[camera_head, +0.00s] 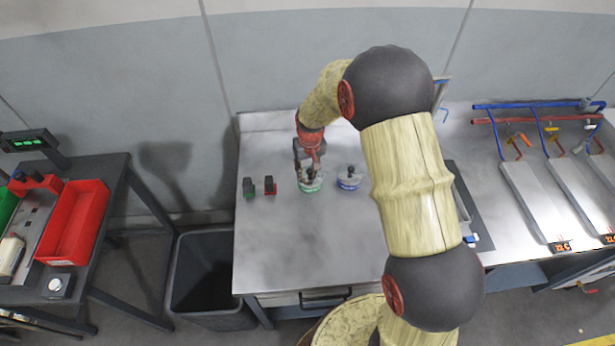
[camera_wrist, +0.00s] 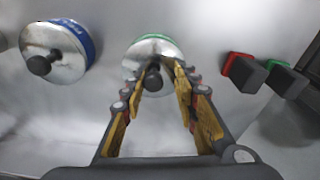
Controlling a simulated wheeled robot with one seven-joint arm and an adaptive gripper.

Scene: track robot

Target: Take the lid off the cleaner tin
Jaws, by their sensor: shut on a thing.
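Two round metal tins with knobbed lids stand on the steel bench. One has a green band (camera_head: 311,187) and the other has a blue band (camera_head: 349,184); I cannot read which is the cleaner tin. My gripper (camera_head: 309,170) is over the green-banded tin. In the wrist view my gripper (camera_wrist: 154,82) is shut on the dark knob of that tin's lid (camera_wrist: 143,52). The lid appears to sit on the tin; I see no clear gap. The blue-banded tin (camera_wrist: 55,50) stands apart at left in the wrist view, its lid on.
A green block (camera_head: 249,188) and a red block (camera_head: 270,185) stand left of the tins. The bench front (camera_head: 285,250) is clear. A grey bin (camera_head: 205,275) stands below its left edge. Metal trays (camera_head: 530,200) and pipes lie at the right.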

